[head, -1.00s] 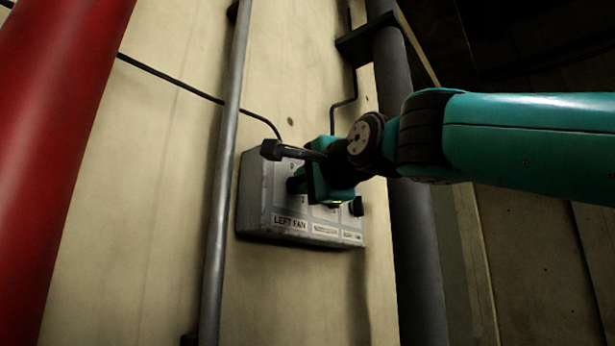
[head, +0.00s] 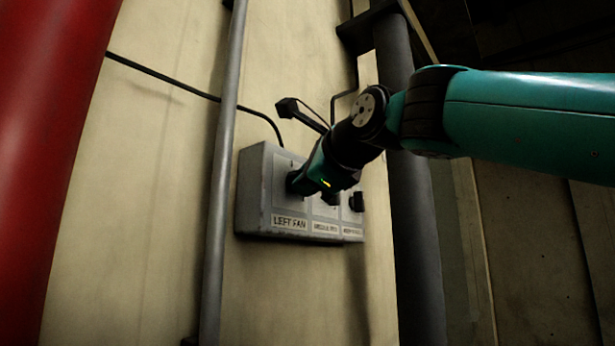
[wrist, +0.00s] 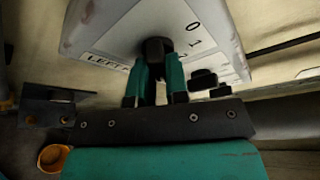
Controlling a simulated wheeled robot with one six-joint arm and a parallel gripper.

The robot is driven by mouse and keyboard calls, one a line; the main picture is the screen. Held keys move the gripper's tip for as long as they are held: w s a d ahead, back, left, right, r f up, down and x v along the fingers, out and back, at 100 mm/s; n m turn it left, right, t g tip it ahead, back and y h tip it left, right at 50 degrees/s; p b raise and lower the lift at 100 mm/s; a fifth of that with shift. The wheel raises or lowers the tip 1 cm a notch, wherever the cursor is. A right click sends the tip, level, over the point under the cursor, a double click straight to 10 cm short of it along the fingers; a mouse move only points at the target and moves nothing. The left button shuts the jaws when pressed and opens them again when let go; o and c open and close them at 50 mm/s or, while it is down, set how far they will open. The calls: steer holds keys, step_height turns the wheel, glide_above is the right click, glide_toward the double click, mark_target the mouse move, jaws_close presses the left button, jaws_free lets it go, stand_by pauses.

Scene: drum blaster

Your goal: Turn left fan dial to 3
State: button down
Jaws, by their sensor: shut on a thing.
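A grey control box (head: 253,200) is fixed to the pale wall in the head view, with a "LEFT FAN" label at its lower left. The left fan dial is hidden by my gripper in the head view. In the wrist view the black left fan dial (wrist: 157,48) sits between the teal fingers of my gripper (wrist: 158,75), which is shut on it. The digits 0, 1 and 2 show beside the dial in the wrist view; I cannot read where the dial points. In the head view my gripper (head: 299,184) meets the box above the label.
Another black dial (head: 356,202) sits at the box's right end. A thin grey pipe (head: 222,150) runs just left of the box, a thick dark pipe (head: 412,230) to its right. A red cylinder (head: 50,130) stands far left. A black cable (head: 165,78) crosses the wall.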

stand_by(0.4)
steer(key=c, duration=1.1)
jaws_free()
steer(key=b+v, duration=0.6)
steer(key=v, duration=1.1)
steer(key=shift+s+d+r, duration=0.1)
steer(key=shift+s+d, duration=0.05)
